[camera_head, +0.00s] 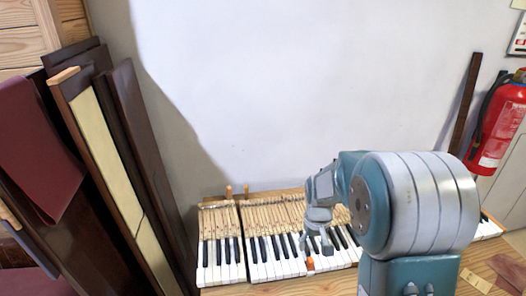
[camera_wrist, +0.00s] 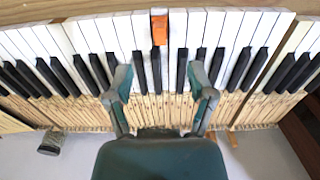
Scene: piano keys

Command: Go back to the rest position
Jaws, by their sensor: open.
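My gripper (camera_wrist: 161,82) hangs over the piano keys in the wrist view, its two fingers spread apart with nothing between them. One key carries an orange piece (camera_wrist: 159,28), just beyond the fingertips in the wrist view. The orange piece also shows in the head view (camera_head: 310,263), below my gripper. I cannot tell whether the fingers touch any key. My arm hides the keyboard's right part in the head view.
The keyboard rests on a wooden bench (camera_head: 275,289) against a white wall (camera_head: 300,90). Dark wooden panels (camera_head: 135,140) lean at the left. A red fire extinguisher (camera_head: 498,125) hangs at the right. The space above the keys by the wall is clear.

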